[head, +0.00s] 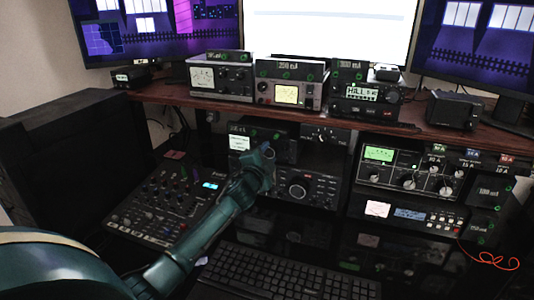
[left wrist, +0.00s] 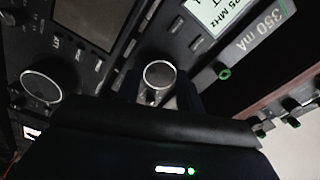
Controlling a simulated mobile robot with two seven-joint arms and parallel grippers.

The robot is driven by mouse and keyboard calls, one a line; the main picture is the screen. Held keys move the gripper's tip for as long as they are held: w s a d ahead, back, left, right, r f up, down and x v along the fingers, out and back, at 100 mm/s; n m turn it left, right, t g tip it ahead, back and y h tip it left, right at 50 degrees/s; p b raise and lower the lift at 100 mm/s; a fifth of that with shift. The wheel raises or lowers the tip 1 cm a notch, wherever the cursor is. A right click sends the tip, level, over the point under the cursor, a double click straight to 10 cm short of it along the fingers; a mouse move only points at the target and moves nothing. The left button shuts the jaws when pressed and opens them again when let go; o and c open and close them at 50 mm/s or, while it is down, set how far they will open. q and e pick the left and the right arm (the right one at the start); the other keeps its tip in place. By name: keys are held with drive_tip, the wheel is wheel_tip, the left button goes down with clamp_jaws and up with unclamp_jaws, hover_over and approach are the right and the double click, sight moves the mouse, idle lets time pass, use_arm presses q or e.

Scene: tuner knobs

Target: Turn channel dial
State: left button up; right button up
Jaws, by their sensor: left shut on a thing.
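My left gripper (head: 266,158) reaches in from the left to the front of the black radio (head: 318,190) in the middle of the rack. In the left wrist view, a small round dark knob with a bright rim (left wrist: 158,74) sits between the fingers of my left gripper (left wrist: 160,92), which are shut on it. I cannot read a label that marks it as the channel dial. A larger silver-rimmed knob (left wrist: 42,88) is on the same panel; it also shows in the head view (head: 298,190). My arm hides part of the panel. My right gripper is not in view.
A mixer (head: 160,205) stands left of the radio, and a keyboard (head: 285,272) lies in front. More radios with knobs (head: 408,182) stand to the right. A wooden shelf (head: 425,130) with several devices is above. A red cable (head: 492,260) lies at right.

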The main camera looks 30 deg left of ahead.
use_arm(q)
drive_tip(key=shift+m+p, duration=0.3)
drive_tip(key=shift+m, duration=1.2)
drive_tip(key=o, duration=1)
